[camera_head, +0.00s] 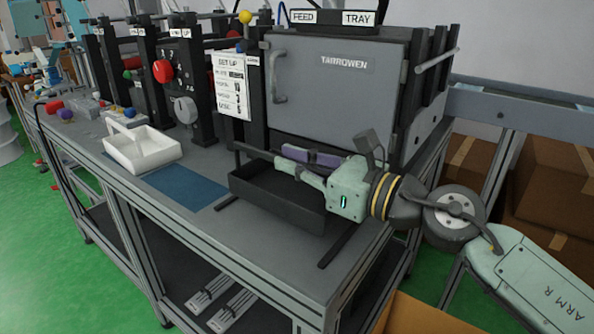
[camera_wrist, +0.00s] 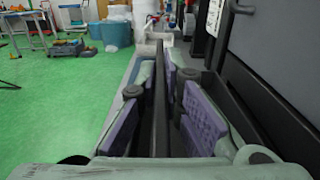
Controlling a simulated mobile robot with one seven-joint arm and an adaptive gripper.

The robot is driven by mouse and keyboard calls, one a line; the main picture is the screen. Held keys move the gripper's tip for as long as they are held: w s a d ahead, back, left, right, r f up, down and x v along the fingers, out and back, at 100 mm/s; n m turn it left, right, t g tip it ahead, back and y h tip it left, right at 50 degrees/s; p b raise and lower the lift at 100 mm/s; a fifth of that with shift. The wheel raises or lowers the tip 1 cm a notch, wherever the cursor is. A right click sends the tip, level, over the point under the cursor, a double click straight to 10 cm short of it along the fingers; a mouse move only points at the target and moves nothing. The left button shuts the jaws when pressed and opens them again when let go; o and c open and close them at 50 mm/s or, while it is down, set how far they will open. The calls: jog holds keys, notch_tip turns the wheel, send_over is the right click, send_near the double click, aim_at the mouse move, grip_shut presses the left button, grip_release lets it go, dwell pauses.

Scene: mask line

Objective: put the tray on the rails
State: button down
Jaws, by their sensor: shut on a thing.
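The tray is a black open box (camera_head: 262,200) at the front of the bench, below the grey machine door. Two dark rails lie on the bench top; the right one (camera_head: 345,242) runs out from beside the tray, and the left one (camera_head: 228,201) shows a short end. Whether the tray rests on them or hangs just above, I cannot tell. My gripper (camera_head: 292,161) reaches in from the right and is shut on the tray's upright wall. In the wrist view, the purple pads of my gripper (camera_wrist: 160,110) stand either side of that thin black wall (camera_wrist: 159,75).
The grey machine door (camera_head: 335,95) stands close behind the tray under a FEED TRAY sign (camera_head: 332,18). A white bin (camera_head: 142,150) and a blue mat (camera_head: 186,186) lie to the left on the bench. Cardboard boxes (camera_head: 550,180) stand at the right.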

jog(key=shift+w+d, duration=0.1)
jog(key=shift+w, duration=0.25)
jog(key=shift+w+d, duration=0.15)
jog(key=shift+w, duration=0.4)
notch_tip(320, 180, down, 3)
jog(key=shift+s+r+p, duration=0.1)
jog(key=shift+p, duration=0.5)
jog(key=shift+f, duration=0.45)
jog(key=shift+f+b, duration=0.2)
jog(key=shift+b, duration=0.1)
jog(key=c, duration=1.7)
grip_release()
jog(key=shift+r, duration=0.1)
